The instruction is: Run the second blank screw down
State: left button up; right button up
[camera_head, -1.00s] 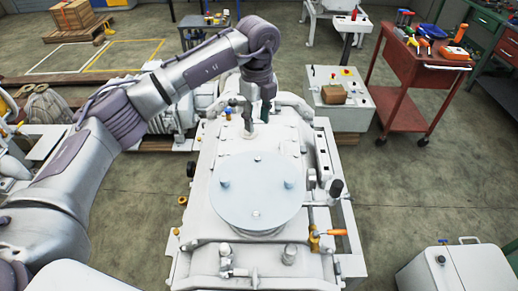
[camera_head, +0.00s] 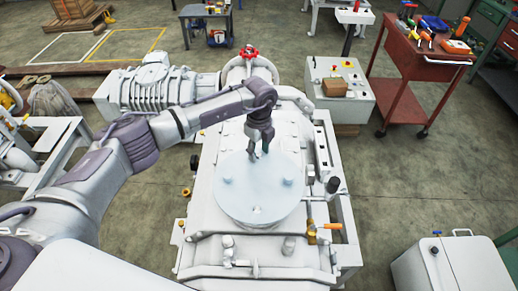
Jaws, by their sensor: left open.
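The round, pale blue-grey blank (camera_head: 258,195) lies flat on top of the white vacuum machine (camera_head: 214,160). A left screw (camera_head: 222,188) and a right screw (camera_head: 287,181) stand up from it as small blue-grey heads. A small light mark, perhaps a screw or hole, shows near its front edge. My left gripper (camera_head: 259,155) points down over the blank's far edge, fingers apart. The fingers and wrist hide that far edge, so I cannot tell whether a screw stands between them. My right gripper is out of view.
A red handwheel (camera_head: 249,51) rises behind my left wrist. A black-knobbed lever (camera_head: 333,185) and an orange-handled valve (camera_head: 329,227) stand at the machine's right side. A control box (camera_head: 341,95) and red tool cart (camera_head: 417,67) are farther back.

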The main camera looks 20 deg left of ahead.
pick_arm(q)
jog(key=shift+c, duration=0.4)
grip_shut()
